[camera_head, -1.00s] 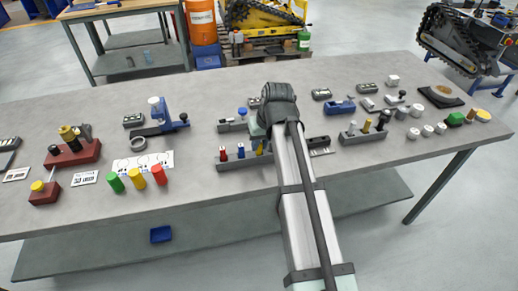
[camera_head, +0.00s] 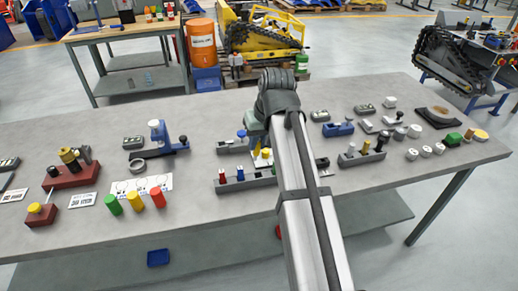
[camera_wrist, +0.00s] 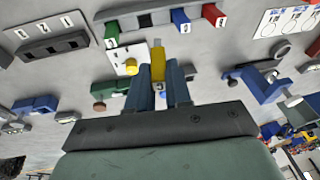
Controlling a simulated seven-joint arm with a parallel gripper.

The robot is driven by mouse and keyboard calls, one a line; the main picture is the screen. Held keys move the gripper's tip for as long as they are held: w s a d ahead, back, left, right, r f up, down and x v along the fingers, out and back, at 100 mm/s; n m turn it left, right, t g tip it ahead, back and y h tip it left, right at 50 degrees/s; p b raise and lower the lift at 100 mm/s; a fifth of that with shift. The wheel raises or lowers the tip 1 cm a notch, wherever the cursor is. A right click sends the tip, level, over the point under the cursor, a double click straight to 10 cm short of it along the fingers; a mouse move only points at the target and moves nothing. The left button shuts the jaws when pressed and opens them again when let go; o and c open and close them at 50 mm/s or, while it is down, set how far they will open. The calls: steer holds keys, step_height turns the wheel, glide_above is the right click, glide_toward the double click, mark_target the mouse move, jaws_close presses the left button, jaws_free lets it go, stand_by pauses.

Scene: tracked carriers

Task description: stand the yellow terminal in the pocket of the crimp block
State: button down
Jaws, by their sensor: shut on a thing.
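My gripper (camera_wrist: 161,78) is shut on the yellow terminal (camera_wrist: 158,62), whose upper part sticks out beyond the two fingers. In the head view the terminal (camera_head: 265,153) shows just left of my arm. A grey block with a blue knob (camera_head: 234,147), which looks like the crimp block, lies behind the terminal rack, its right end covered by my arm. In the wrist view its grey body (camera_wrist: 208,75) is partly behind my fingers. I cannot make out its pocket.
The long grey rack (camera_wrist: 145,20) holds green (camera_wrist: 112,34), blue (camera_wrist: 180,20) and red (camera_wrist: 212,14) terminals, with an empty slot between green and blue. A white card (camera_wrist: 128,60) lies beside the held terminal. A blue-armed fixture (camera_head: 160,140) stands to the left.

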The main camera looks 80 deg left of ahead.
steer(key=s+a+f+n, duration=0.2)
steer(key=s+a, duration=0.9)
steer(key=w+a+m+t, duration=0.1)
steer(key=w+a, duration=0.1)
steer(key=a, duration=0.4)
steer(key=shift+a+r+m, duration=0.2)
steer(key=shift+r+m, duration=0.1)
steer(key=shift+r, duration=0.05)
steer(key=shift+f, duration=1.85)
steer(key=shift+f, duration=1.6)
stand_by(0.8)
steer(key=c, duration=1)
jaws_free()
steer(key=shift+o, duration=0.5)
